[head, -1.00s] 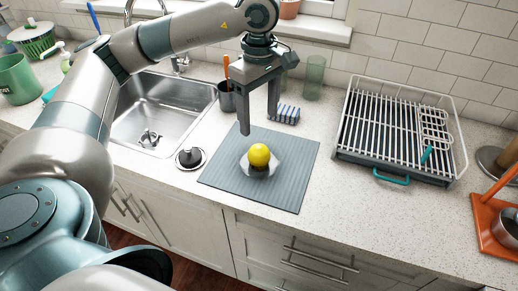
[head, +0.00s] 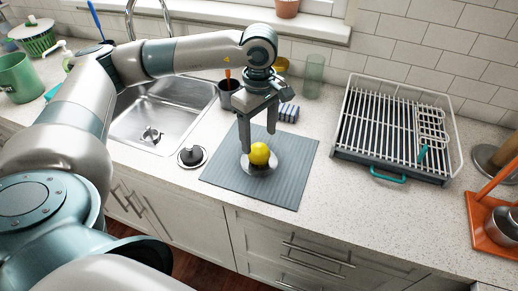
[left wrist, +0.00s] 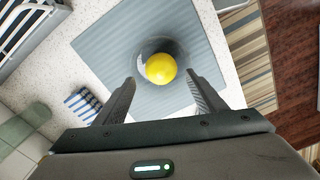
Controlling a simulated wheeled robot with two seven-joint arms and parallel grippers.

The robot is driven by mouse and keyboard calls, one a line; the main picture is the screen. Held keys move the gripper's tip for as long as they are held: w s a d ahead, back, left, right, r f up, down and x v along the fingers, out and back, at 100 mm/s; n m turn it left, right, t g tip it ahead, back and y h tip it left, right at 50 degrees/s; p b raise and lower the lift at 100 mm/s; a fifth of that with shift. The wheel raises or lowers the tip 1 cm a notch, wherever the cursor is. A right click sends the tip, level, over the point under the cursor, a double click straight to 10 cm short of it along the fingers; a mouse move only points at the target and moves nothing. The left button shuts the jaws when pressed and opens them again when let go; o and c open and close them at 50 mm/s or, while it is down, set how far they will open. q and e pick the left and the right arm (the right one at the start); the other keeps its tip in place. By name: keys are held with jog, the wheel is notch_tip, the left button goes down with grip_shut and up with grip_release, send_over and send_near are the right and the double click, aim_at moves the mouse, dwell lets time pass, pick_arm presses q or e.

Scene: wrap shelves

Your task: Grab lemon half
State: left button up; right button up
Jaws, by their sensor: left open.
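The lemon half (head: 259,153) is a yellow rounded piece sitting in a small grey dish (head: 258,169) on a ribbed grey mat (head: 288,184). It also shows in the left wrist view (left wrist: 161,68), its yellow side facing the camera, with the dish rim (left wrist: 148,48) around it. My left gripper (head: 258,143) is open and points down just above and behind the lemon half. In the left wrist view the two fingertips (left wrist: 161,80) stand apart to either side, with nothing between them touching. My right gripper is not in view.
A white dish rack (head: 391,128) stands to the right and the sink (head: 165,112) to the left. A black-and-silver stopper (head: 192,156) sits left of the mat. The counter right of the mat is clear.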

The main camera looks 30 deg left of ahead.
aim_at(259, 145)
pick_arm(q)
jog(key=shift+s+f+p, duration=0.1)
jog(key=shift+f+p, duration=0.25)
notch_tip(259, 145, down, 2)
jog(key=shift+f+p, duration=0.1)
jog(key=shift+p, duration=0.35)
jog(key=shift+f, duration=0.6)
jog(key=c, duration=1.3)
jog(key=shift+o, duration=0.2)
jog(key=shift+r, duration=0.1)
